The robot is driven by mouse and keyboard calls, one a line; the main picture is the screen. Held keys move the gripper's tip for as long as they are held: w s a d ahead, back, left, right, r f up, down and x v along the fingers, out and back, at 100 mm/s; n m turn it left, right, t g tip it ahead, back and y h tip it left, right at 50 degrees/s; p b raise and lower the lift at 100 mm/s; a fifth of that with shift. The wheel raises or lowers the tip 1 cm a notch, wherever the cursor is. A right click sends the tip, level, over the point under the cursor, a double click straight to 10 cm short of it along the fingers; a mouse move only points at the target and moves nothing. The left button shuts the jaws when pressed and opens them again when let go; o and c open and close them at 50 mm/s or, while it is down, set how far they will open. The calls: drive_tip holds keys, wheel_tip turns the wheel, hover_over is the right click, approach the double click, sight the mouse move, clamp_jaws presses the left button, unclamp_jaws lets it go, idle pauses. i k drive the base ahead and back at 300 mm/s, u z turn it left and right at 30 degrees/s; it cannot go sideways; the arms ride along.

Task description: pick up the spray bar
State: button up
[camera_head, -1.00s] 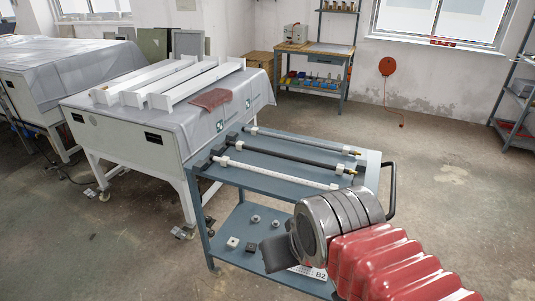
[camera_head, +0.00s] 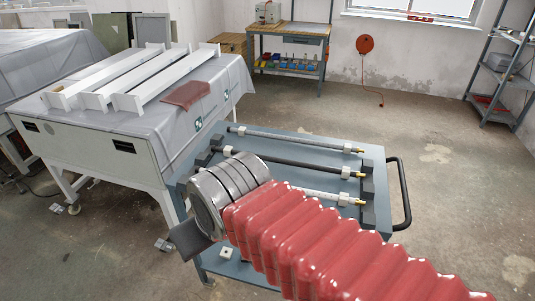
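Several bars lie side by side on the top of a blue-grey cart, held at their ends by dark blocks. A grey spray bar (camera_head: 295,139) lies at the back, a dark one (camera_head: 285,159) in the middle and a white one (camera_head: 322,195) nearest me. Each has white clips and a brass-coloured tip at its right end. My arm, with its red ribbed sleeve, covers the left part of the white bar. My gripper (camera_head: 188,240) is a dark shape at the arm's far end, left of the cart's front side; its fingers cannot be made out.
The cart (camera_head: 372,152) has a black handle (camera_head: 402,192) on its right and a lower shelf with small parts. A covered machine (camera_head: 85,150) with white beams and a red cloth (camera_head: 186,94) stands left. Floor to the right is clear.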

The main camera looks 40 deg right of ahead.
sight(228, 152)
drive_tip(key=z, duration=0.25)
drive_tip(key=i, duration=0.95)
drive_tip(key=z, duration=0.5)
